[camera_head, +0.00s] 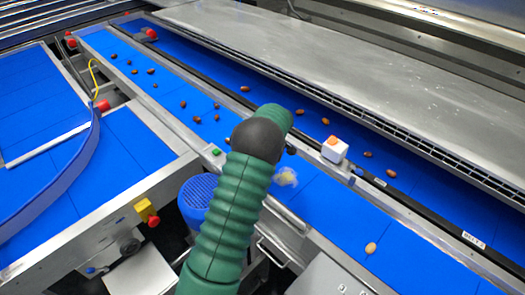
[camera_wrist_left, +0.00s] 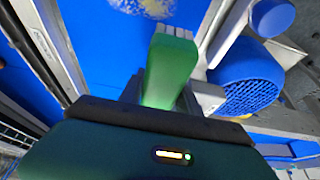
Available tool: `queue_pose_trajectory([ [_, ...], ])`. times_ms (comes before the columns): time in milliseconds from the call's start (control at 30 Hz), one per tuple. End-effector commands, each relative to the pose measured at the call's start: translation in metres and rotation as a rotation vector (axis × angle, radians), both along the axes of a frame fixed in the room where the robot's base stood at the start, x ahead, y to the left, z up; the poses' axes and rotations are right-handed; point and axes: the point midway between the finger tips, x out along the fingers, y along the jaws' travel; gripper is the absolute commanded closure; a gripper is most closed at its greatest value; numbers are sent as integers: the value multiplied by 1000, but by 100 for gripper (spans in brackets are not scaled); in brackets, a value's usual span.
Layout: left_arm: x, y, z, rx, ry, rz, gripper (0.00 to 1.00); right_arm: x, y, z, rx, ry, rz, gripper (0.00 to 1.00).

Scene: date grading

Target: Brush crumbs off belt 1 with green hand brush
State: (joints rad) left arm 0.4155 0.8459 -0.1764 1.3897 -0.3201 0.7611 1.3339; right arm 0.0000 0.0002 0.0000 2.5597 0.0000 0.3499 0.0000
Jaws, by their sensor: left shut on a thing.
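A green hand brush (camera_wrist_left: 172,68) with pale bristles at its far end shows in the left wrist view. My left gripper (camera_wrist_left: 168,103) is shut on it. A patch of yellowish crumbs (camera_head: 287,177) lies on the blue front belt (camera_head: 325,205), just right of my green arm in the head view. The crumbs also show at the top of the wrist view (camera_wrist_left: 150,6), beyond the bristles. A gap shows between bristles and crumbs; I cannot tell the brush's height. In the head view my arm hides the left gripper and brush. My right gripper is not in view.
Several brown dates (camera_head: 183,104) lie along the belts, and a paler one (camera_head: 370,248) lies at lower right. A white box with an orange top (camera_head: 334,149) stands on the rail between belts.

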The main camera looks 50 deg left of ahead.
Motion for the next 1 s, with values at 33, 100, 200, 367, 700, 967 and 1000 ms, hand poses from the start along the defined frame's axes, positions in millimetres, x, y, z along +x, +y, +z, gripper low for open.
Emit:
queue_pose_trajectory([
  [33,-1,1,9,1,-1,1,100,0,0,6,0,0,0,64],
  [100,-1,2,15,1,-1,-2,100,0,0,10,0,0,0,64],
  [200,-2,4,23,1,-1,-4,100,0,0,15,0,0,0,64],
  [367,-3,6,26,0,0,-4,100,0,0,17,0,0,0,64],
  [700,-2,2,26,0,0,-21,100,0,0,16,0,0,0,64],
  [967,16,-82,34,-2,-1,-360,100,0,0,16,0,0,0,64],
  [1000,19,-102,36,-2,-2,-446,100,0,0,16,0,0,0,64],
])
